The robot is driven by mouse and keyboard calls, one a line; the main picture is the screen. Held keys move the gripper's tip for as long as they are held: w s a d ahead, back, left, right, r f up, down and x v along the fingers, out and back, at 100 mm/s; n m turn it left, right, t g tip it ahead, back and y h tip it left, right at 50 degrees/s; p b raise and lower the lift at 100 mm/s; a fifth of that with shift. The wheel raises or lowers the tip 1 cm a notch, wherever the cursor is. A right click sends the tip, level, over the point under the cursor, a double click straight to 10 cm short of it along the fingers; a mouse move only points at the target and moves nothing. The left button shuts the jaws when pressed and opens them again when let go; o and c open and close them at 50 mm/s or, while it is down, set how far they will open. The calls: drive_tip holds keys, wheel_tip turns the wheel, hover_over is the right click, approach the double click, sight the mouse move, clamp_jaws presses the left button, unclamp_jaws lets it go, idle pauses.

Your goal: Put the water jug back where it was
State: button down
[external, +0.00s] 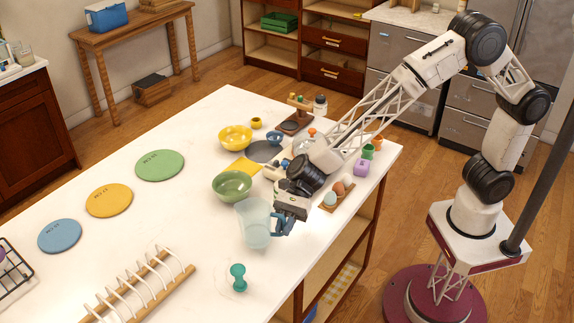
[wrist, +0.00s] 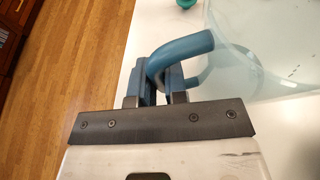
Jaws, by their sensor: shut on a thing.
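The water jug (external: 254,224) is clear pale blue with a blue handle and stands upright near the front edge of the white counter. I cannot tell whether its base touches the counter. My gripper (external: 284,222) is shut on the jug's handle, on the jug's right side. In the wrist view the blue handle (wrist: 185,47) runs between my gripper's fingers (wrist: 160,88), and the clear jug body (wrist: 250,75) fills the upper right. Part of the handle is hidden by the fingers.
A green bowl (external: 232,186) is close behind the jug. A teal egg-cup-shaped piece (external: 237,277) stands in front of it, with a wooden rack (external: 140,287) to the left. Blue, orange and green discs (external: 160,165) lie farther left. Clear counter lies left of the jug.

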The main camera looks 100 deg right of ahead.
drive_tip(key=shift+f, duration=1.2)
drive_tip(key=c, duration=1.1)
unclamp_jaws()
drive_tip(key=shift+f, duration=0.15)
drive_tip(key=shift+c, duration=0.2)
drive_tip(key=shift+r, duration=0.2)
drive_tip(key=v, duration=1.2)
drive_tip(key=shift+s, duration=0.1)
